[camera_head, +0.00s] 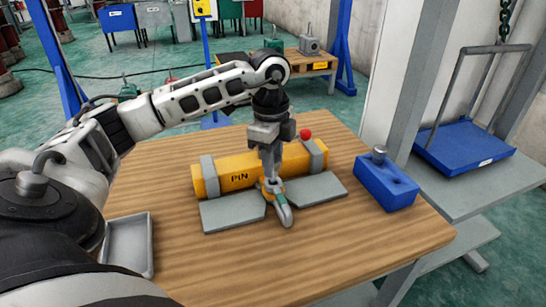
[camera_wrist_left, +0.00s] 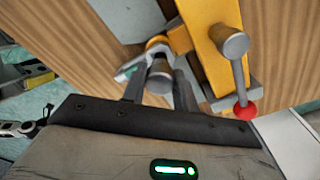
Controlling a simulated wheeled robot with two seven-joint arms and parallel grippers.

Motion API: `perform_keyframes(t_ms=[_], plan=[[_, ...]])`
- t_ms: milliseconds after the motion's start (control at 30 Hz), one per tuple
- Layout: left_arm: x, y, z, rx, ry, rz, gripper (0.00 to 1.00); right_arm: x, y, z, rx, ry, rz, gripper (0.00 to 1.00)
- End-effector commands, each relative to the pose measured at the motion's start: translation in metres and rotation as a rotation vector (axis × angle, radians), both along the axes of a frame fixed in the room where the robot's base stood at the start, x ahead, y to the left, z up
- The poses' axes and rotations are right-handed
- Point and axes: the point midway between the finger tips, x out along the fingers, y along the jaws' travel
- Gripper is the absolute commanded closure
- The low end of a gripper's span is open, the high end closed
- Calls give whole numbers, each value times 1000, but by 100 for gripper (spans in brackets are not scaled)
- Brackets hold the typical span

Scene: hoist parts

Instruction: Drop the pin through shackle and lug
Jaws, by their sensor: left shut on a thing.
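My left gripper (camera_head: 270,172) points down over the table, in front of the yellow block marked PIN (camera_head: 240,178). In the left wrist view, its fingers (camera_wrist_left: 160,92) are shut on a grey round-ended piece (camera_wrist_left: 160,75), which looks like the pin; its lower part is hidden. Directly below is a small grey, green and orange assembly (camera_head: 280,208), which looks like the shackle and lug. I cannot tell whether the pin has entered it. A blue block (camera_head: 386,190) at the right holds a grey upright cylinder (camera_head: 379,153) and has a dark hole. My right gripper is not in view.
Grey plates (camera_head: 233,213) lie either side of the assembly. A red-knobbed lever (camera_head: 305,134) stands behind at the block's right end. A grey tray (camera_head: 129,243) is at the table's left. Bare wood lies in front. A blue hanging platform (camera_head: 463,148) is at the right.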

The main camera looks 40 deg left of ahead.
Motion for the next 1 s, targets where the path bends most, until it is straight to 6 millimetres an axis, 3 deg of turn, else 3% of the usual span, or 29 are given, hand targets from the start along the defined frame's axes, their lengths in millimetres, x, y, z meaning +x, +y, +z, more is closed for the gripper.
perform_keyframes(t_ms=[600, 900, 933, 1000], plan=[[0, 0, -19, -2, -2, 0, 100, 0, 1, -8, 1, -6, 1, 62], [0, 0, -20, -1, -3, 0, 100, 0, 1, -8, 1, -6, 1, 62], [0, 0, -20, -2, -2, 0, 63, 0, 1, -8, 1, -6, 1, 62], [0, 0, -20, -1, -1, 0, 46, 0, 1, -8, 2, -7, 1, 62]])
